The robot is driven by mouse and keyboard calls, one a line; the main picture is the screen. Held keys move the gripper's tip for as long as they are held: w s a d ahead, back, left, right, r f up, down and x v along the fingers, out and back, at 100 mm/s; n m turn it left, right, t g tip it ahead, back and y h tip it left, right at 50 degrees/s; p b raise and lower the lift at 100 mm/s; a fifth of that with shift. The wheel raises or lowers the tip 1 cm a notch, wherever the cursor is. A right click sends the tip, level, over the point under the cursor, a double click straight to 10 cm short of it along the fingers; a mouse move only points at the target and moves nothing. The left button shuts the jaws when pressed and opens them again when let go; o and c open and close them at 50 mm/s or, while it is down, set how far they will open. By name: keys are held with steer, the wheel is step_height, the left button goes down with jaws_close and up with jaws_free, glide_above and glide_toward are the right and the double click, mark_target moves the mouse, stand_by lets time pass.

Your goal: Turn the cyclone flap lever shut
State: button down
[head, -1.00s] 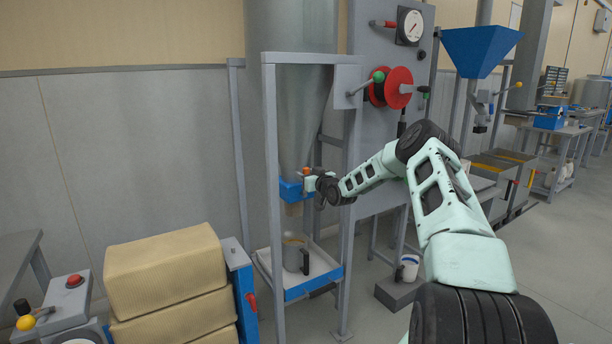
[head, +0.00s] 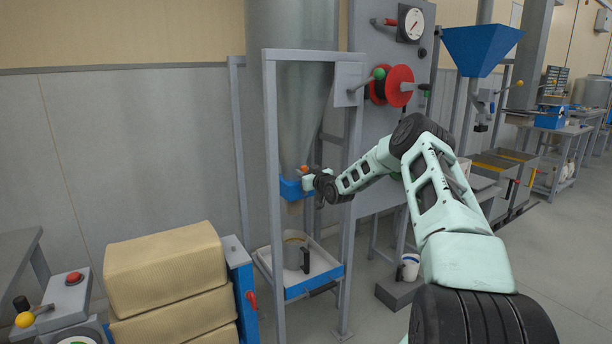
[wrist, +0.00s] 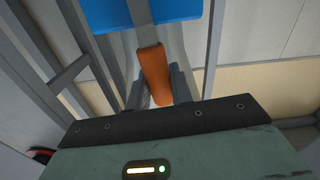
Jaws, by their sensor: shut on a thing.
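The cyclone flap lever has an orange handle (wrist: 154,75) on a grey bar, seen in the wrist view against a blue collar (wrist: 185,12). In the head view the blue collar (head: 291,189) sits at the bottom of the grey cyclone cone (head: 300,130). A small orange bit of the handle (head: 305,169) shows there by my gripper (head: 309,182). My gripper, also in the wrist view (wrist: 158,88), is shut on the orange handle, with one finger on either side. The flap itself is hidden.
A grey frame (head: 271,150) stands around the cone. Below it a jug (head: 293,252) stands in a white and blue tray (head: 320,270). A panel with a red reel (head: 399,86) is at right; stacked tan sacks (head: 168,262) are at left.

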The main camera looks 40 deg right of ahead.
steer(key=w+a+f+n+b, duration=0.1)
steer(key=a+f+n+b, duration=0.6)
steer(key=n+b, duration=1)
steer(key=f+b, duration=0.2)
steer(key=b, duration=0.2)
steer(key=shift+w+a, duration=0.3)
steer(key=shift+w, duration=0.1)
steer(key=c, duration=1.3)
jaws_free()
steer(key=p+v, duration=0.2)
steer(key=v, duration=1.5)
steer(key=shift+s, duration=0.25)
